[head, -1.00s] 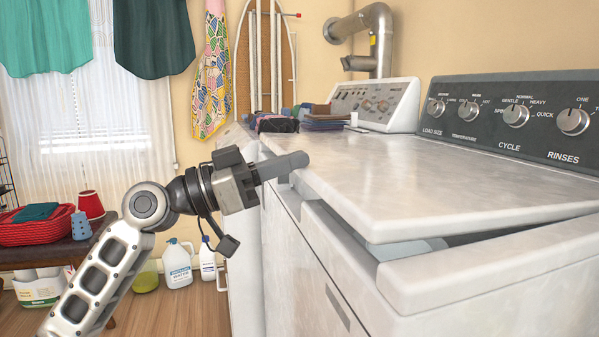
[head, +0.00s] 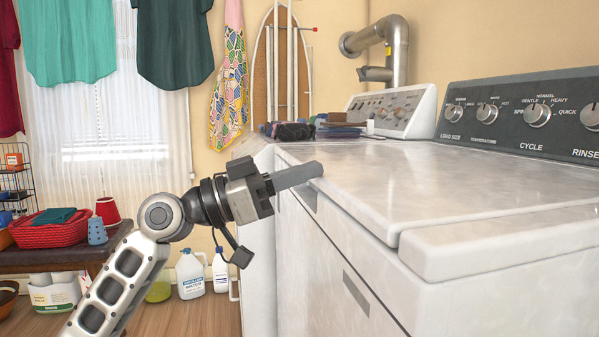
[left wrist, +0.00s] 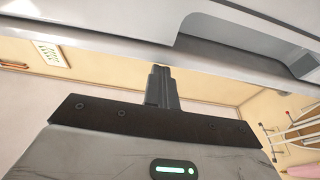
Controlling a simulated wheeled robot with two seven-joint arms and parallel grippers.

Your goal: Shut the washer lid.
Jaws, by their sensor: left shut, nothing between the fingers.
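The washer lid (head: 390,175) is a pale, glossy panel on top of the white washer (head: 345,265) at the right of the head view. It lies flat, about level with the washer's top rim (head: 500,240), with only a thin seam showing between them. My left gripper (head: 300,175) is shut and empty, its fingertips at the lid's left front edge; I cannot tell if they touch it. In the left wrist view the shut fingers (left wrist: 160,85) point towards a white washer edge (left wrist: 130,55) with a recess. My right gripper is out of view.
A dark control panel (head: 520,115) with knobs stands behind the lid. A second white machine (head: 260,245) adjoins at the left, with folded cloths (head: 340,128) on top. Jugs (head: 190,273) stand on the floor, and a bench with a red basket (head: 48,235) is further left.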

